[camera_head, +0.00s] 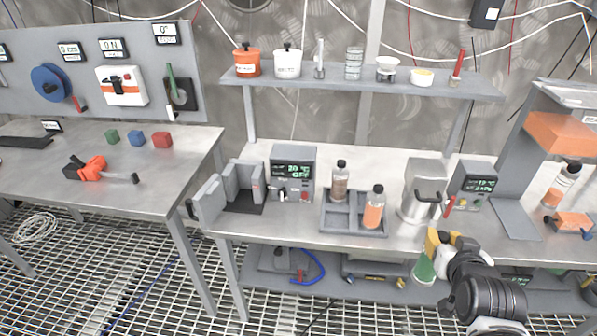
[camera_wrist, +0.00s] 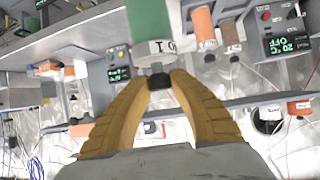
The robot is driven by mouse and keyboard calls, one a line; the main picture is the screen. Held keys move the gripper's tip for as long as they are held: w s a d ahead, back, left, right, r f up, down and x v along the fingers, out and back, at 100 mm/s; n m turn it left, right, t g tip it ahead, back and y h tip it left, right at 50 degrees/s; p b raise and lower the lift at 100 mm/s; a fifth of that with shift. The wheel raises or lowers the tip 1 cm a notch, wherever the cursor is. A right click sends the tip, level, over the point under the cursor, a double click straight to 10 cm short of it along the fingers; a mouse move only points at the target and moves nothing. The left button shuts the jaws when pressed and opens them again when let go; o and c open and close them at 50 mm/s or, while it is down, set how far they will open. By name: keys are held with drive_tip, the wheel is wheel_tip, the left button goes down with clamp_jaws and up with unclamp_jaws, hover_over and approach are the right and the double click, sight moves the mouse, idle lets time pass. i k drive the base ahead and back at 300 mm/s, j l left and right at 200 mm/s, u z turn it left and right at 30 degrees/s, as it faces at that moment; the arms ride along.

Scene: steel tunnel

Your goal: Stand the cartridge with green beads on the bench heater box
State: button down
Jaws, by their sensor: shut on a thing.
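My gripper (camera_head: 440,240) has yellow fingers and is shut on the cap of the green cartridge (camera_head: 424,268). The cartridge hangs below the fingers in front of the bench's front edge, roughly upright. In the wrist view, its green body (camera_wrist: 148,20), white label band and black cap show between my fingertips (camera_wrist: 158,80). A grey box (camera_head: 293,172) with a display reading 20 °C OFF stands on the bench left of my gripper. Grey upright panels (camera_head: 240,182) and a dark pad stand beside it. I cannot tell which of these parts is the heater box's seat.
A grey rack (camera_head: 342,224) holds a brown cartridge (camera_head: 340,182) and an orange cartridge (camera_head: 374,207). A steel pot (camera_head: 422,204) and a second display box (camera_head: 477,185) stand behind my gripper. The upper shelf (camera_head: 360,80) carries several containers. The bench strip before the grey box is clear.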

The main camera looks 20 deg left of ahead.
sight(248, 197)
drive_tip(key=j+z, duration=0.15)
drive_tip(key=j, duration=0.3)
drive_tip(key=k+j+z, duration=0.2)
drive_tip(key=j, duration=0.2)
drive_tip(key=j+z, duration=0.15)
drive_tip(key=j, duration=0.3)
drive_tip(key=k+j+z, duration=0.2)
drive_tip(key=j, duration=0.2)
